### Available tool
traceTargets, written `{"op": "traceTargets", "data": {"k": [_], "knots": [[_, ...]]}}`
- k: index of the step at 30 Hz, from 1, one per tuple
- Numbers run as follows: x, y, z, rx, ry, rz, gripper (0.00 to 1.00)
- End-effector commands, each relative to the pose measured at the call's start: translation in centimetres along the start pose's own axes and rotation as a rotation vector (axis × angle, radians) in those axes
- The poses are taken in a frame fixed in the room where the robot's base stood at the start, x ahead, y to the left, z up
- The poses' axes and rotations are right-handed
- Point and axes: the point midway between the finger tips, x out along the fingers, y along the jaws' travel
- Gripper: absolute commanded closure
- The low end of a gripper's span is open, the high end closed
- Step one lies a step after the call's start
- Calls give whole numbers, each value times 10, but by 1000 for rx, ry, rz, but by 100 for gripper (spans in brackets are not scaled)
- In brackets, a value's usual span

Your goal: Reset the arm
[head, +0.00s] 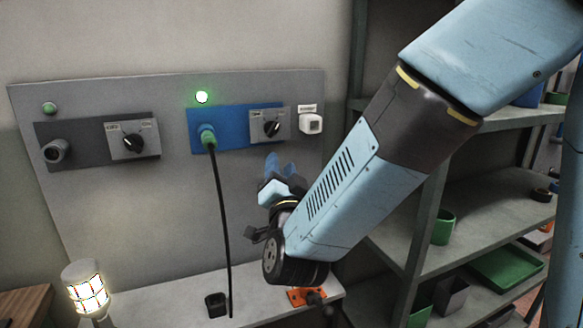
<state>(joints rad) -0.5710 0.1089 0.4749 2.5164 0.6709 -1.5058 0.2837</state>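My gripper (280,168) is at the end of my light-blue arm, which reaches in from the upper right. Its light-blue fingers point up in front of the grey wall panel (95,210). The fingers are small here, and I cannot tell whether they are apart or together. No object shows between them. The gripper is below and in front of the blue socket plate (238,122). A green plug (208,135) sits in that plate, and its black cable (222,225) hangs down to the left of my gripper.
A green lamp (202,97) glows above the blue plate. A dark plate (85,150) with a socket and a knob is at left. A lit caged lamp (86,288), a black block (215,304) and an orange item (305,296) are below. Grey shelves (490,200) stand at right.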

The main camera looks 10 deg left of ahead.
Motion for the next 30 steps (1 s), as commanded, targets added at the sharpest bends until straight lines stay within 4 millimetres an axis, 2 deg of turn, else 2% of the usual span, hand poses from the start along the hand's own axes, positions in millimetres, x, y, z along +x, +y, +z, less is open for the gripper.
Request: {"op": "traceTargets", "data": {"k": [5, 9, 17, 23, 30], "knots": [[12, 11, -11, -31, -64, 22, 61], [23, 28, -25, -81, -167, 55, 61], [24, 66, -56, -189, -371, 136, 61], [7, 99, -85, -274, -528, 217, 61], [-36, 139, -125, -364, -721, 342, 61]]}}
